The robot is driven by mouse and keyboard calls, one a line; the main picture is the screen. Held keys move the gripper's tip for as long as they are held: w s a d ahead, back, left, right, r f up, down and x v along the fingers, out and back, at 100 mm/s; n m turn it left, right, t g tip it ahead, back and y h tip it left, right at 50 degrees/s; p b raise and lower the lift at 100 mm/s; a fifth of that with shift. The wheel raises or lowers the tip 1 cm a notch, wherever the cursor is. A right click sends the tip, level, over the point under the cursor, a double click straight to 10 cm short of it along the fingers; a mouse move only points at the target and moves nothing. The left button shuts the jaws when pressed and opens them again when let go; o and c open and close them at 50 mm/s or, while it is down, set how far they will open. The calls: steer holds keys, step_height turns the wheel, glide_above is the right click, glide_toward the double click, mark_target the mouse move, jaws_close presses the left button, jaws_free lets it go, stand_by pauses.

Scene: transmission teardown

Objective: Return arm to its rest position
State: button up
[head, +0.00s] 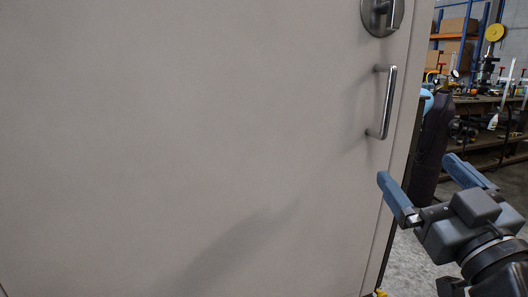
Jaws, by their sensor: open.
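My gripper (428,178) is at the lower right of the head view, with its two blue fingers spread apart. It is open and nothing shows between the fingers. It is in front of the right edge of a large beige door or panel (200,140). The metal bar handle (388,102) of that panel is above and to the left of the gripper, apart from the fingers. My arm comes in from the lower right corner.
A round metal latch (381,14) is above the handle. The panel fills most of the view. Beyond its right edge are a workbench (490,100) with tools, blue and orange shelving with boxes (456,26), and grey floor (408,268).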

steer(key=s+a+f+m+g+h+p, duration=0.1)
steer(key=s+f+m+g+h, duration=0.15)
steer(key=s+f, duration=0.65)
steer(key=s+a+f+m+g+h, duration=0.1)
steer(key=s+f+m, duration=0.2)
steer(key=s+f, duration=0.65)
steer(key=s+d+f+n+g+y, duration=0.1)
steer(key=s+f+g, duration=0.1)
steer(key=s, duration=1.7)
steer(key=shift+s+f+g+p, duration=0.2)
steer(key=shift+f+g+p, duration=0.2)
steer(key=shift+f, duration=0.15)
steer(key=shift+n, duration=0.25)
